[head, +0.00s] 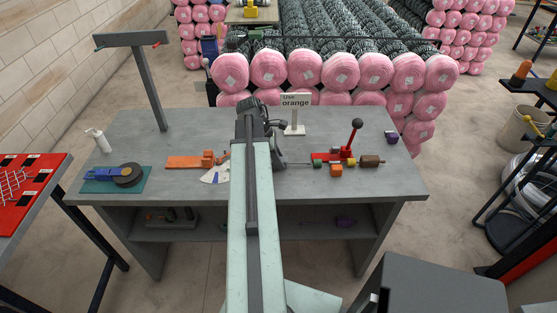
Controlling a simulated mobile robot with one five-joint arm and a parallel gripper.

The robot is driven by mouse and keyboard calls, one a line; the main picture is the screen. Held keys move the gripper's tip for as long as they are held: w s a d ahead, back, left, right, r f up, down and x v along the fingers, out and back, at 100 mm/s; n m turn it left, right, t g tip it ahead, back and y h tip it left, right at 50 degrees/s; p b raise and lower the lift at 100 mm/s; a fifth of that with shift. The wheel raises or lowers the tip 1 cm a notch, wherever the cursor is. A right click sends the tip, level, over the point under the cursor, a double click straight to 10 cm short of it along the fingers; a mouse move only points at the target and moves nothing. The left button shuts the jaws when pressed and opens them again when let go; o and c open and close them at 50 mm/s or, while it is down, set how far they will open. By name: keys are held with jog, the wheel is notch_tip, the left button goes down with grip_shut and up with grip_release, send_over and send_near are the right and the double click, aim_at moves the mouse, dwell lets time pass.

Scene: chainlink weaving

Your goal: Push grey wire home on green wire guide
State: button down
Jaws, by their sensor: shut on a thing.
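My gripper (280,161) is low over the middle of the bench, partly hidden by my own arm. It is shut on the grey wire (299,164), a thin line running right from it towards the green wire guide (317,164). The green guide is a small block at the left end of a red tool with an upright black-knobbed lever (354,137). The wire's tip appears at or close to the green guide; I cannot tell whether it is inside.
An orange wire guide (336,170) sits loose-looking in front of the red tool, beside a brown cylinder (371,161). A sign (295,101) reads "Use orange". An orange tool (190,161), a blue tool (115,172) and a white bottle (98,139) are left on the grey bench (200,128).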

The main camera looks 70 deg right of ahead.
jog(key=shift+s+d, duration=0.25)
jog(key=shift+s, duration=0.35)
jog(key=shift+s+d, duration=0.35)
jog(key=shift+s, duration=0.6)
jog(key=shift+s+d, duration=0.4)
jog(key=shift+s, duration=0.6)
jog(key=shift+s+d, duration=0.35)
jog(key=shift+s, duration=0.6)
jog(key=c, duration=1)
grip_release()
jog(key=p+v, duration=0.7)
jog(key=v, duration=0.1)
jog(key=shift+s+r, duration=0.1)
